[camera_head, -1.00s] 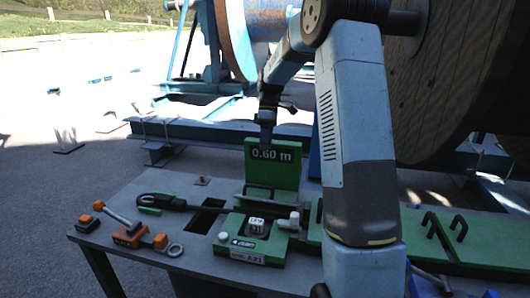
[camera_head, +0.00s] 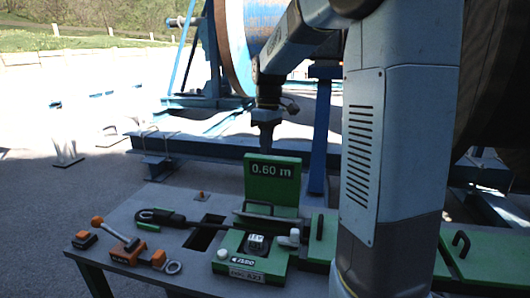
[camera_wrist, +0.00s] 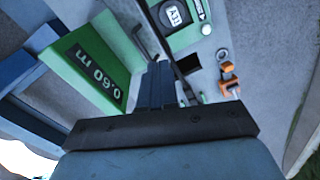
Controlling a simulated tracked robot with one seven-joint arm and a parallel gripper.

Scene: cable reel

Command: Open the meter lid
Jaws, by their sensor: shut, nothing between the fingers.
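The green meter (camera_head: 255,250) lies on the grey bench, with a round dial on top and a label on its front. It also shows at the top of the wrist view (camera_wrist: 184,38). Behind it stands an upright green panel (camera_head: 272,182) reading "0.60 m", also seen in the wrist view (camera_wrist: 92,68). A thin bar handle (camera_head: 258,210) sits between them. I cannot tell which part is the lid. My gripper (camera_head: 267,151) points down near the panel's top edge. In the wrist view its fingers (camera_wrist: 160,82) are together and empty.
On the left of the bench (camera_head: 190,262) are an orange-handled tool (camera_head: 118,238), a black tool (camera_head: 158,217) and a metal ring (camera_head: 173,267). A rectangular opening (camera_head: 204,232) lies left of the meter. Blue beams and a cable reel stand behind.

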